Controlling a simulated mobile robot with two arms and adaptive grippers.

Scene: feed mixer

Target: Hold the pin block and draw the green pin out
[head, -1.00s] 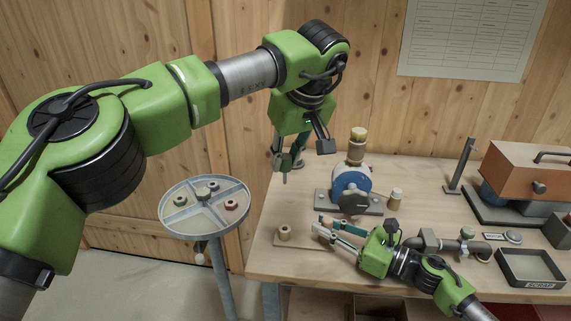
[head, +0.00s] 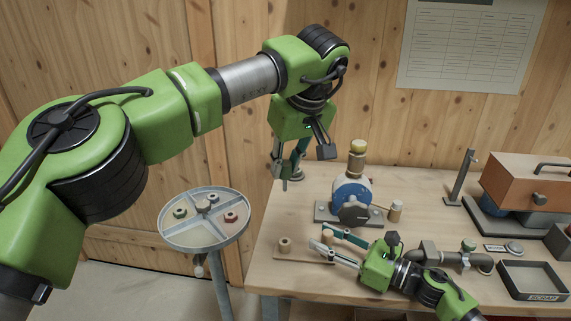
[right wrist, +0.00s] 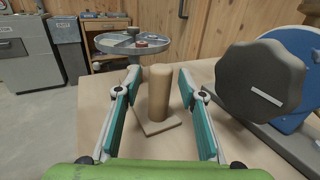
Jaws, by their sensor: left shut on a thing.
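A flat wooden board (head: 306,257) lies at the table's front left, with a tan cylinder (head: 285,244) standing on it. A second tan cylinder (head: 327,238) is by my right gripper (head: 320,242). In the right wrist view a plain wooden cylinder (right wrist: 159,95) stands upright on a board (right wrist: 147,131), between the spread fingers of my right gripper (right wrist: 159,84); I see gaps on both sides. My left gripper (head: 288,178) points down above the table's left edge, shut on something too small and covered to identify. I cannot make out a green pin.
A round divided tray (head: 205,243) on a stand holds several small parts, left of the table. A blue pump-like machine (head: 350,193) stands behind the right gripper. A pipe piece (head: 440,257) and a scrap tray (head: 532,282) lie to the right.

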